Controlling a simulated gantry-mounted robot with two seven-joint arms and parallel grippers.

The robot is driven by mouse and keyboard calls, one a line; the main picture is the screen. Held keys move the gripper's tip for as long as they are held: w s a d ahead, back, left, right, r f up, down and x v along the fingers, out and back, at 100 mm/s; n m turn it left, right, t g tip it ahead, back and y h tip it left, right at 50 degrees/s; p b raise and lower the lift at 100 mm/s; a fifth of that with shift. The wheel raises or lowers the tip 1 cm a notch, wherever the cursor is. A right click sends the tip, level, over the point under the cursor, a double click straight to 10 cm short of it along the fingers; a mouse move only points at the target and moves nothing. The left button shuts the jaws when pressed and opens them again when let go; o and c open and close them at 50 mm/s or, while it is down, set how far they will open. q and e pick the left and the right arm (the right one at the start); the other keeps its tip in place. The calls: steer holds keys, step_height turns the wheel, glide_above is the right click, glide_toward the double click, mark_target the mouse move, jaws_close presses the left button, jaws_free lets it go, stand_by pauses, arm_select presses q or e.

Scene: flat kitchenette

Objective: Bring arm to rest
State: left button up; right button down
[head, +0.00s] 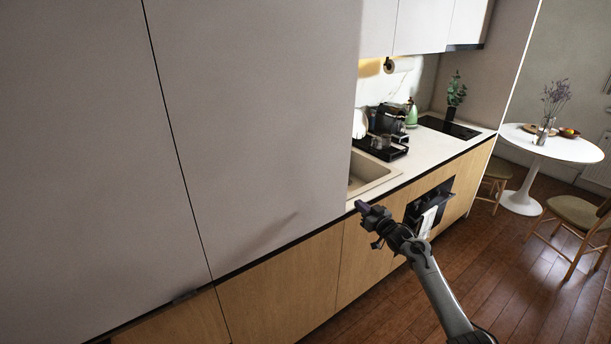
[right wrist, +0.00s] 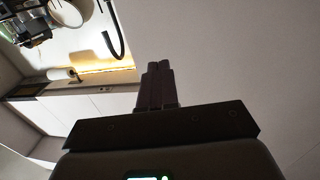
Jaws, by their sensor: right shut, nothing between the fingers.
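My right gripper (head: 362,206) is raised in front of the kitchenette in the head view, by the near edge of the counter at the sink. Its arm comes in from the lower right. In the right wrist view its two dark fingers (right wrist: 157,86) are together, with nothing between them. My left gripper and arm are not in view.
A large grey cabinet front (head: 255,110) fills the left and centre, close to the gripper. The sink (head: 368,178), a black dish tray (head: 381,149) and a hob (head: 449,127) line the counter. A round white table (head: 552,147) and a chair (head: 575,212) stand at the right. Wooden floor (head: 505,270) is clear in front.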

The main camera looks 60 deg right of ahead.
steer(key=s+a+f+n+g+y, duration=0.25)
steer(key=a+f+y, duration=0.25)
steer(key=a+f, duration=1.45)
steer(key=s+a+f+n+g+y, duration=0.1)
steer(key=a+f, duration=0.1)
steer(key=a, duration=0.8)
steer(key=s+a+f+n+g+y, duration=0.1)
steer(key=s+a+n, duration=0.1)
steer(key=a, duration=0.7)
steer(key=s+a+r+g+y, duration=0.1)
steer(key=s+a+r+g, duration=0.15)
steer(key=a, duration=0.55)
steer(key=s+a+r+g+y, duration=0.15)
steer(key=s+a, duration=0.25)
steer(key=a, duration=0.5)
steer(key=s+a+r+n+g+h, duration=0.1)
steer(key=s+a+r+n+g, duration=0.2)
steer(key=s+r, duration=0.45)
step_height(320, 180, up, 20)
steer(key=m+p, duration=0.1)
steer(key=p, duration=2)
steer(key=shift+s+a+g+p, duration=0.25)
steer(key=shift+g+p, duration=0.1)
steer(key=shift+g, duration=0.1)
